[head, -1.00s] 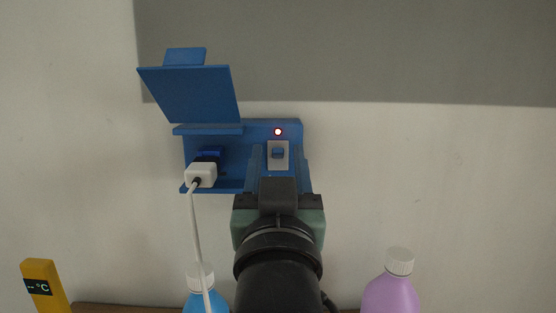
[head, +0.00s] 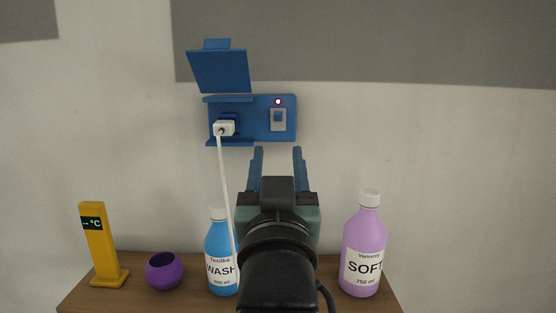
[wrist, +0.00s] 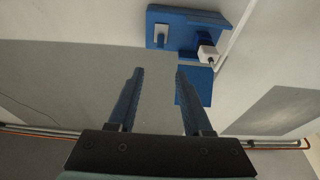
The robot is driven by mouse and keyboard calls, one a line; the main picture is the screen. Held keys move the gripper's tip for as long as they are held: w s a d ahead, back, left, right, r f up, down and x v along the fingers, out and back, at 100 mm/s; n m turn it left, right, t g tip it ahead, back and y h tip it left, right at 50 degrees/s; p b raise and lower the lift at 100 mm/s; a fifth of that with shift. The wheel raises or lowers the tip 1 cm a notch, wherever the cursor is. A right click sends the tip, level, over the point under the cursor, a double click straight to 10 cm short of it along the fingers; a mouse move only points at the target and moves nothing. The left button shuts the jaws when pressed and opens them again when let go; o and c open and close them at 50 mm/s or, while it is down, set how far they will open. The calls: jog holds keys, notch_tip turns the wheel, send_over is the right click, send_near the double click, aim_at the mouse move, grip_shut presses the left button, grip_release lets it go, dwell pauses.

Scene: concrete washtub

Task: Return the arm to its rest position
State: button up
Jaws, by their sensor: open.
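My gripper (head: 277,157) is open and empty in the head view, its two blue fingers pointing up at the wall, below and apart from the blue socket box (head: 262,132). In the wrist view my gripper (wrist: 156,76) also shows spread fingers with nothing between them. The box also shows in the wrist view (wrist: 183,40), beyond the fingers.
A wooden shelf (head: 140,292) below holds a yellow thermometer (head: 100,245), a purple bowl (head: 164,272), a blue WASH bottle (head: 217,245) and a lilac SOFT bottle (head: 363,240). A white cable (head: 224,180) hangs from the plug, left of my arm. The wall at right is clear.

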jog(key=s+r+t+b, duration=0.2)
jog(key=s+r+t, duration=0.1)
jog(key=s, duration=0.5)
jog(key=s+r+t+b, duration=0.1)
jog(key=s+r+t, duration=0.2)
jog(key=s+r, duration=0.3)
jog(key=shift+s+r+b, duration=0.25)
jog(key=shift+s+b, duration=0.1)
jog(key=shift+s, duration=0.6)
jog(key=shift+s+d, duration=0.1)
